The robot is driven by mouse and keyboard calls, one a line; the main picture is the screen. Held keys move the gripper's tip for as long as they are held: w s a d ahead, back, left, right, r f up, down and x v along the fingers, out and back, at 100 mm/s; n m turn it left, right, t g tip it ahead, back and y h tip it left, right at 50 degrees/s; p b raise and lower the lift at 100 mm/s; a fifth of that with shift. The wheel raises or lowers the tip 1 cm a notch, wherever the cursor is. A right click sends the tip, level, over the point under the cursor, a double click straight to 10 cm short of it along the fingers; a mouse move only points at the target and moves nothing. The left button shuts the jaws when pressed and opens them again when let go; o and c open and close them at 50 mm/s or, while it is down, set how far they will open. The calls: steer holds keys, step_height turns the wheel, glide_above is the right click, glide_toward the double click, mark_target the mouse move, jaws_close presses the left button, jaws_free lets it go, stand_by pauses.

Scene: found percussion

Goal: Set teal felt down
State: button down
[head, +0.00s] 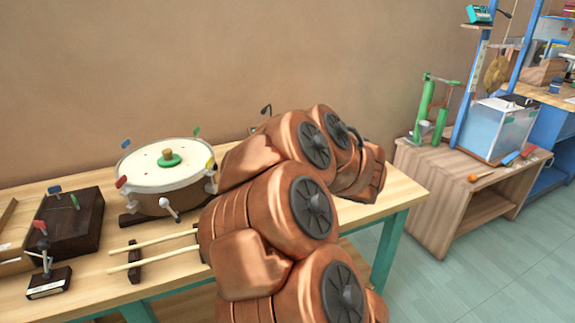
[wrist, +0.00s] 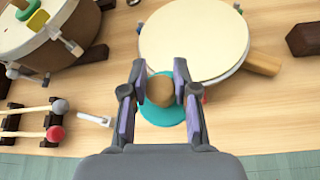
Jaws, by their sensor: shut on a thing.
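The teal felt (wrist: 160,112) is a round disc with a brown wooden knob (wrist: 160,92), seen in the wrist view. My gripper (wrist: 160,70) is shut on the knob, with one finger on each side, and the felt lies below it. The felt shows just in front of a cream-headed hand drum (wrist: 195,35), overlapping its near rim in the picture. I cannot tell how high the felt is above the wooden table (wrist: 265,115). In the head view my copper arm hides the gripper, the felt and the hand drum.
A larger drum (head: 165,180) with a green felt (head: 169,160) on its head stands to the left. A dark wooden box (head: 75,222) stands further left. Bare tabletop shows right of the gripper in the wrist view.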

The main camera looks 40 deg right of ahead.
steer(key=w+d+p, duration=0.1)
steer(key=w+d, duration=0.2)
steer(key=w, duration=0.1)
steer(key=w+d+f+p, duration=0.1)
steer(key=w+d, duration=0.2)
steer(key=w, duration=0.1)
steer(key=w+d+p, duration=0.1)
steer(key=w+d, duration=0.2)
steer(key=w, duration=0.1)
steer(key=shift+w+d+f, duration=0.15)
steer(key=shift+w+f, duration=0.05)
steer(key=shift+f, duration=1.7)
steer(key=shift+f+b, duration=0.15)
steer(key=shift+b, duration=0.2)
steer(key=c, duration=0.9)
jaws_free()
steer(key=shift+b+v, duration=0.45)
steer(key=shift+v, duration=5.65)
